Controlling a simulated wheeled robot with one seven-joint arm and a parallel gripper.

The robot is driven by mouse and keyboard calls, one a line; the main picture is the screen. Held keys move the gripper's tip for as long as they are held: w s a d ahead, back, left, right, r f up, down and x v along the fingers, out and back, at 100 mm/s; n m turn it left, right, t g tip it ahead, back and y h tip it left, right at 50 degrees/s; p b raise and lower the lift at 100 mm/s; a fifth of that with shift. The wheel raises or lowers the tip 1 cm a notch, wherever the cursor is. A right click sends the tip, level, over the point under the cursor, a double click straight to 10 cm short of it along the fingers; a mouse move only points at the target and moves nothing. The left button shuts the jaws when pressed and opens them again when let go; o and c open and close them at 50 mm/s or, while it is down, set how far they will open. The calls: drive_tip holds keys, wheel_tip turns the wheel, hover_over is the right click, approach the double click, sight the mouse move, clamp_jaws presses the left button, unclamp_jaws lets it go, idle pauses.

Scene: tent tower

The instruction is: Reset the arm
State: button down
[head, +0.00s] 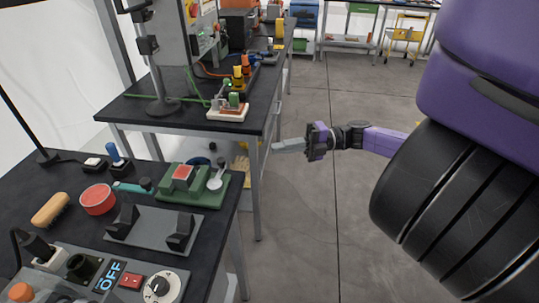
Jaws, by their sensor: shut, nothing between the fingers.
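My gripper (289,145) is in the middle of the head view, at the end of my purple and black arm. Its grey fingers are together and point left, with nothing between them. It hangs over the open floor, to the right of the workbenches. In the picture its tips come close to the leg of the farther bench; I cannot tell the exact gap.
The near black bench (227,212) at lower left holds a red bowl (97,199), a green device (197,187), a grey stand and a control panel. The farther bench (193,127) holds small devices and cables. Grey floor (330,220) is clear between the benches and my body.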

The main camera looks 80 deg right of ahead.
drive_tip(key=shift+s+d, duration=0.25)
